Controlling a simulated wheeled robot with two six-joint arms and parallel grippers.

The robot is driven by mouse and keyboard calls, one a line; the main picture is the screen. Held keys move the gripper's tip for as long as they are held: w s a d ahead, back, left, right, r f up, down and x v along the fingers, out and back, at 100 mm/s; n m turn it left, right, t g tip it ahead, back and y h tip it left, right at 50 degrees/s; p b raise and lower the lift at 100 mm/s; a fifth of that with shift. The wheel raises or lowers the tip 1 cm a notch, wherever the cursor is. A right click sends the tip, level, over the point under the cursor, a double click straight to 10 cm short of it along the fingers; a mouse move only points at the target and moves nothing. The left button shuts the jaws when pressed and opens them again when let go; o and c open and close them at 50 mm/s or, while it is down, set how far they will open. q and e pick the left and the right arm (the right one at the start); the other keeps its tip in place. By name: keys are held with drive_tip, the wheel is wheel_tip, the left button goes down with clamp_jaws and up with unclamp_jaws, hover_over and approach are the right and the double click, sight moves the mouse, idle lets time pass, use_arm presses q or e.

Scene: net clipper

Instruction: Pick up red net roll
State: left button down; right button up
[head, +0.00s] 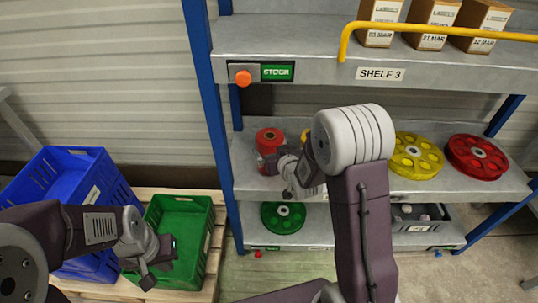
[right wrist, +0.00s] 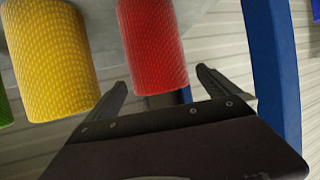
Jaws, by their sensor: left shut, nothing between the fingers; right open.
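The red net roll (head: 268,139) stands on the middle shelf near its left end in the head view. It also shows in the right wrist view (right wrist: 150,45), top centre. My right gripper (head: 287,176) is open and empty, close in front of the red roll. In the right wrist view its two fingers (right wrist: 163,82) point toward the roll, one on each side of its lower end. I cannot tell whether they touch it. My left gripper (head: 158,268) is shut and empty, over the green crate (head: 200,199) at the lower left.
A yellow net roll (right wrist: 50,55) stands left of the red one, with a green edge beyond. A blue shelf post (right wrist: 272,70) is close on the right. Yellow (head: 414,156) and red (head: 476,157) discs lie on the shelf. A blue crate (head: 62,172) stands left.

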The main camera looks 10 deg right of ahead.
drive_tip(key=shift+w+f, duration=0.3)
drive_tip(key=shift+w, duration=0.25)
drive_tip(key=shift+w+f, duration=0.2)
drive_tip(key=shift+w, duration=0.15)
drive_tip(key=b+x, duration=0.1)
drive_tip(key=x, duration=0.3)
drive_tip(key=shift+w+d, duration=0.1)
drive_tip(key=c, duration=1.6)
wheel_tip(320, 180, up, 10)
drive_tip(key=p, duration=0.3)
